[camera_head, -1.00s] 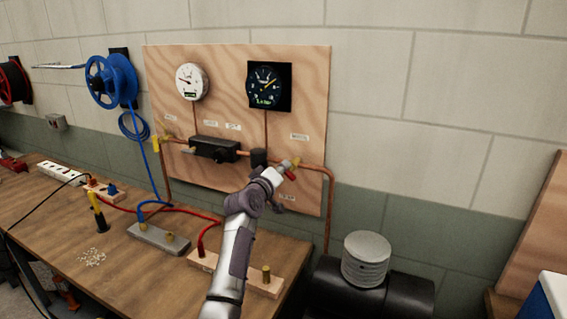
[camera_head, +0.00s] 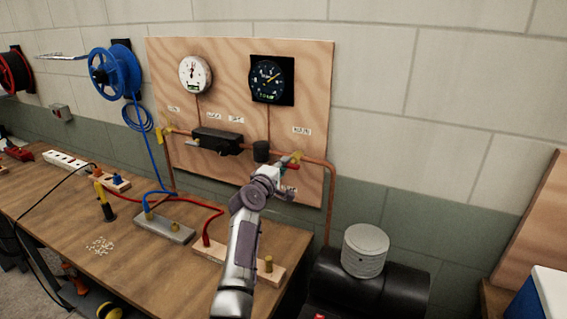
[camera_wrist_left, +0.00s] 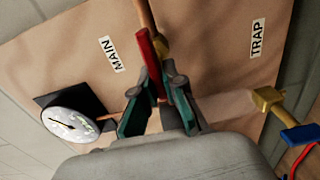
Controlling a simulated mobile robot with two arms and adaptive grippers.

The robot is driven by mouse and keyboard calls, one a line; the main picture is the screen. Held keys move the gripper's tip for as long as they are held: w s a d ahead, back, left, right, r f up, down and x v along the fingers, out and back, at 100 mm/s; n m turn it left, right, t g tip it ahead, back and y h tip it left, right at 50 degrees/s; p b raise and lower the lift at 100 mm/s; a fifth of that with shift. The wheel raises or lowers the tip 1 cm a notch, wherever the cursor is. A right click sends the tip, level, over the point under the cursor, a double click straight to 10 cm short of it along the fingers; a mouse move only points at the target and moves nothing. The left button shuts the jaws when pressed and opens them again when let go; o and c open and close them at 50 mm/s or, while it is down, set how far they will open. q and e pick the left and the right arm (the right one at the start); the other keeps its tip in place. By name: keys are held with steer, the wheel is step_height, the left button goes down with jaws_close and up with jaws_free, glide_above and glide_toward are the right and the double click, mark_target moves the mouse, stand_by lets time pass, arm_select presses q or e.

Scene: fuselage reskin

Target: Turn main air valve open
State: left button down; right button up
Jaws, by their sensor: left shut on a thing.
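The main air valve is on the copper pipe at the right of the plywood panel, with a red lever (camera_head: 295,158) and a brass body. In the left wrist view the red lever (camera_wrist_left: 148,52) runs down between my fingers, beside the MAIN label (camera_wrist_left: 111,54). My left gripper (camera_head: 282,177) is at the valve, its fingers shut on the lever. It also shows in the left wrist view (camera_wrist_left: 158,98). The fingers hide the lever's lower end. My right gripper is out of view.
A white gauge (camera_head: 195,75) and a dark gauge (camera_head: 271,79) hang on the plywood panel (camera_head: 225,65). A second brass valve with a blue handle (camera_wrist_left: 298,135) is near the TRAP label. The bench (camera_head: 130,265) holds hoses and fittings. A black tank (camera_head: 385,290) stands at right.

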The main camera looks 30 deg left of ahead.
arm_select(q)
steer(key=shift+d+f, duration=0.1)
steer(key=shift+f, duration=0.15)
steer(key=c, duration=1.3)
jaws_free()
steer(key=shift+o, duration=0.3)
steer(key=shift+r, duration=0.1)
steer(key=s, duration=1.2)
steer(key=shift+d, duration=0.35)
